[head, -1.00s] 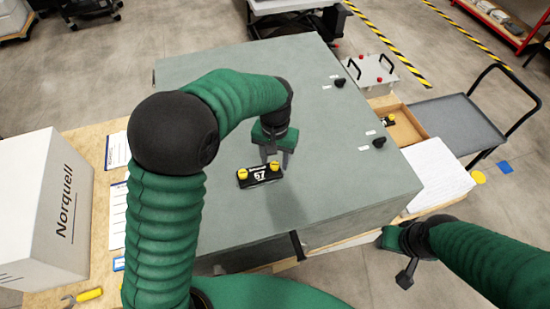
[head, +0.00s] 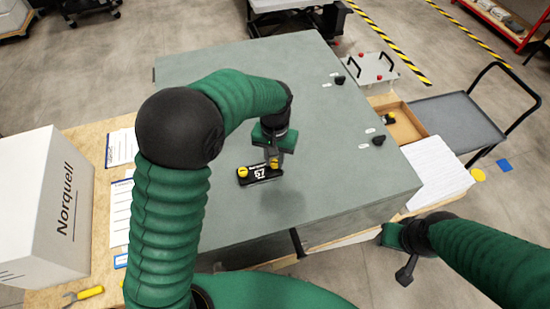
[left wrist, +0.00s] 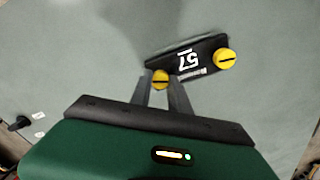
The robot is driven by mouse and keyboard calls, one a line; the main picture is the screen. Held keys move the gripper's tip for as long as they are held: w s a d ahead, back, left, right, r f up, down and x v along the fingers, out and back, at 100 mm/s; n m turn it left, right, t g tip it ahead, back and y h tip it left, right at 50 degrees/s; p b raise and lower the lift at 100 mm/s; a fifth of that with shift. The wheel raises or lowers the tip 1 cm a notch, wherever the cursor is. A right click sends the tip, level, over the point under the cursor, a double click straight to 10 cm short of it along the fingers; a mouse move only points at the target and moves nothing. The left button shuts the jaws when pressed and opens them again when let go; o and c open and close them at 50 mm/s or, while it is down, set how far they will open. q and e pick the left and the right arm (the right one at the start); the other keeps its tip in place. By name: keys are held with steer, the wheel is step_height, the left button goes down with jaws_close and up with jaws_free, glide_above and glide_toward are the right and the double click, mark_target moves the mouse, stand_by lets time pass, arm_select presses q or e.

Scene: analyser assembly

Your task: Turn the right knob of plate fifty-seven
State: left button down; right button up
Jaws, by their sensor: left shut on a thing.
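Plate fifty-seven (head: 259,175) is a black plate with a white "57" and a yellow knob at each end. It lies on the grey-green cabinet top (head: 330,185). My left gripper (head: 274,162) is over the plate's right end and is shut on the right knob (left wrist: 160,79). In the left wrist view its two fingers (left wrist: 160,88) stand on either side of that knob. The left knob (head: 243,172) is free and also shows in the left wrist view (left wrist: 225,58). My right gripper (head: 390,237) is beyond the cabinet's near right edge; its fingers cannot be made out.
Black knobs (head: 379,140) with white labels sit along the cabinet's right side. An open cardboard box (head: 410,128) holds another small black-and-yellow piece. A white Norquell box (head: 45,205) stands at left, with a yellow-handled tool (head: 85,294) near it. The cabinet top around the plate is clear.

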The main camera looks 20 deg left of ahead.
mark_target(275, 162)
arm_select(q)
steer(key=shift+n+p, duration=0.3)
steer(key=shift+n, duration=1.1)
steer(key=c, duration=1.2)
jaws_free()
steer(key=shift+r, duration=0.1)
step_height(275, 162, up, 16)
steer(key=b, duration=0.2)
steer(key=shift+r+b, duration=0.25)
steer(key=shift+b, duration=0.1)
